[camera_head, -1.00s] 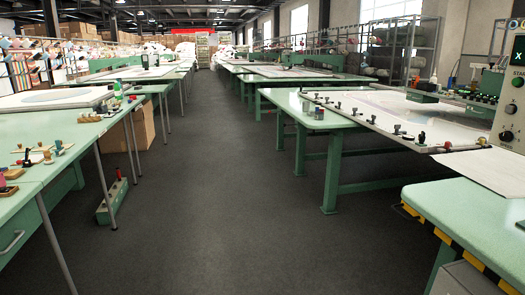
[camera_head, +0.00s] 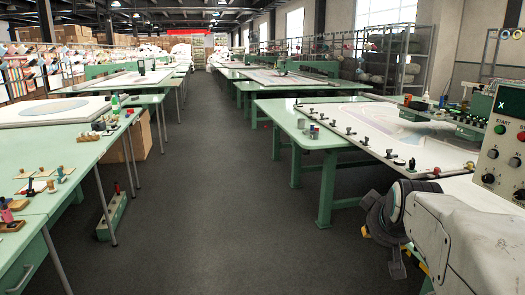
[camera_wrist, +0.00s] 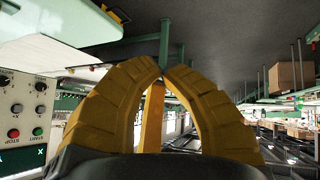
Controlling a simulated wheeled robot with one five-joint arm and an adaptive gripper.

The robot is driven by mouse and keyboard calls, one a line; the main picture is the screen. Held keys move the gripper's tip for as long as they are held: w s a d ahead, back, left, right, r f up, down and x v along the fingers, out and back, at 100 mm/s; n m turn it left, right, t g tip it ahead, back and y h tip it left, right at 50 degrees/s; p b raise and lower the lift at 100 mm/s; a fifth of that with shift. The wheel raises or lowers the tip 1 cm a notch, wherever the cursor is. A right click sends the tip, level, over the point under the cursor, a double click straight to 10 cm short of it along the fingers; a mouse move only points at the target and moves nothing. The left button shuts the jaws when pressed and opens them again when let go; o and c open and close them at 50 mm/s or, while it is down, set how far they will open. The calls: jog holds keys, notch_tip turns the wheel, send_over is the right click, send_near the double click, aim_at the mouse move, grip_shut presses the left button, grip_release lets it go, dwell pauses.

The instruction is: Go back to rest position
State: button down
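My gripper (camera_wrist: 164,66) shows in the wrist view with its yellow ribbed fingers curved together. The fingertips meet or nearly meet, and I see nothing held between them. In the head view, my arm, white with a dark joint, is at the lower right, in front of the right-hand tables. The fingers are not clear in that view. The control panel (camera_head: 503,155) with green and red buttons stands just behind the arm.
A green-framed tufting table (camera_head: 300,122) with knobs along its white bed stands at the right. A green worktable (camera_head: 70,165) with small tools stands at the left. A green weighted foot (camera_head: 113,215) sits on the floor. The grey aisle (camera_head: 205,190) between is clear.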

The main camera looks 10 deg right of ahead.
jog(key=s+a+f+g+y+p, duration=0.1)
jog(key=s+a+g+y+p, duration=0.1)
jog(key=s+a, duration=0.7)
jog(key=s+a+f+n+g+y+p, duration=0.1)
jog(key=s+a+p, duration=0.3)
jog(key=s+a, duration=0.5)
jog(key=shift+s+a+f+g+y+p, duration=0.25)
jog(key=shift+s+f+g+y+p, duration=0.2)
jog(key=shift+s+f+g, duration=0.5)
jog(key=shift+r, duration=0.25)
